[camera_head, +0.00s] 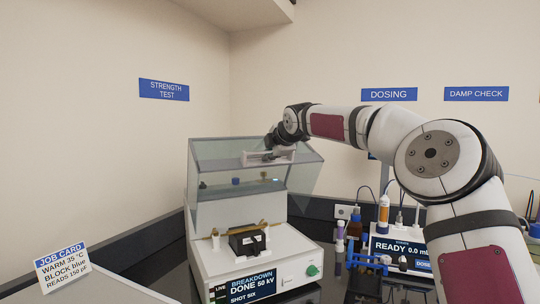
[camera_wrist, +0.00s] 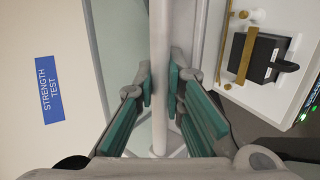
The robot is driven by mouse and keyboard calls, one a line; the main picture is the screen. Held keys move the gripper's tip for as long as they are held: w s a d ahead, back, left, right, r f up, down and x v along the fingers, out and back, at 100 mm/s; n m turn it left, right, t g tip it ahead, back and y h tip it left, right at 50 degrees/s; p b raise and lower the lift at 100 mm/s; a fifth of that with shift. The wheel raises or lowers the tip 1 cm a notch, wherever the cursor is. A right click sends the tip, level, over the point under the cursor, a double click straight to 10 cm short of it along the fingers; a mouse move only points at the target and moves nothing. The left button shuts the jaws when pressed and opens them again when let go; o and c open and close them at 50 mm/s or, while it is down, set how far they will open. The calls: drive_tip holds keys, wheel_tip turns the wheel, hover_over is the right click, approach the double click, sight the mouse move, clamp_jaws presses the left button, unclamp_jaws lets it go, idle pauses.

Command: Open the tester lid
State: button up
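The tester (camera_head: 212,262) is a white box with a screen reading "BREAKDOWN DONE 50 kV". Its clear lid (camera_head: 215,165) is raised and tilted up, leaving the black test cup (camera_head: 246,240) and brass posts exposed on the deck below. The cup also shows in the wrist view (camera_wrist: 262,58). My gripper (camera_head: 268,155) is at the pale bar handle (camera_wrist: 159,75) on the lid's front. In the wrist view, the green-padded fingers (camera_wrist: 160,92) lie close on both sides of the handle and appear shut on it. Their exact contact is hard to see.
The job card (camera_head: 62,267) stands at the lower left. The dosing unit (camera_head: 400,250), bottles and a blue stand (camera_head: 368,262) are to the right, partly behind my arm. Walls rise behind the tester. The space over the cup is clear.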

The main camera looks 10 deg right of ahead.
drive_tip(key=shift+o, duration=0.9)
drive_tip(key=shift+s+r, duration=0.1)
drive_tip(key=shift+s, duration=0.05)
drive_tip(key=v, duration=1.1)
drive_tip(key=shift+s, duration=0.3)
drive_tip(key=shift+r, duration=0.1)
